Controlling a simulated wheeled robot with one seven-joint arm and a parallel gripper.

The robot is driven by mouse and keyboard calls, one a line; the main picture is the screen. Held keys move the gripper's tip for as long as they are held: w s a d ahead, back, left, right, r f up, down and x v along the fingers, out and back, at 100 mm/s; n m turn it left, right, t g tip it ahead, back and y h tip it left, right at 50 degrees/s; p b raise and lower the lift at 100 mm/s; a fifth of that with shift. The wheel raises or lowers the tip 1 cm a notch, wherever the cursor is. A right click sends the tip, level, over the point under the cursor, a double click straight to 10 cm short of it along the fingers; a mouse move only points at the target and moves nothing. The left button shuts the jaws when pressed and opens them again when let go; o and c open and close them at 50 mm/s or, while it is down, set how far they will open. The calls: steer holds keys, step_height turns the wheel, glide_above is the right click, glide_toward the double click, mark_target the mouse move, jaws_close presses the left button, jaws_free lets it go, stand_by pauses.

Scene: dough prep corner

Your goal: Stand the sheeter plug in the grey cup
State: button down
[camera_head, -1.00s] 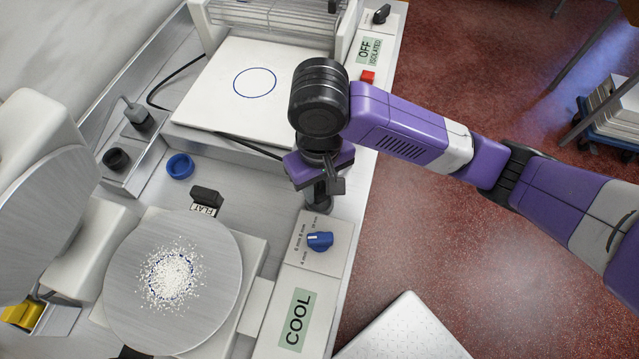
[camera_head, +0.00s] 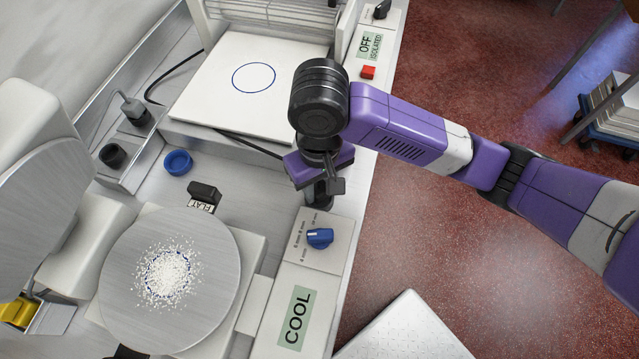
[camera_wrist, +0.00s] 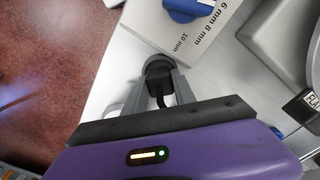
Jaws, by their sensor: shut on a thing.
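My gripper (camera_wrist: 156,92) is shut on a black plug (camera_wrist: 159,72), which sits between its two grey fingers. A black cable comes off the plug toward the wrist camera. In the head view my gripper (camera_head: 318,193) hangs over the right side of the counter, just above the blue dial; the plug is mostly hidden there.
A blue cup (camera_head: 178,163) stands right of the grey one. Another plug (camera_head: 134,110) sits in the socket strip. A black block labelled FLAT (camera_head: 204,194) and a round floured plate (camera_head: 170,280) lie nearer. The sheeter's white board (camera_head: 225,105) is behind.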

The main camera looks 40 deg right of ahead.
steer(key=shift+f, duration=0.35)
steer(key=c, duration=0.9)
jaws_free()
steer(key=shift+c, duration=0.2)
step_height(320, 180, up, 6)
steer(key=p, duration=0.6)
steer(key=shift+r, duration=1.1)
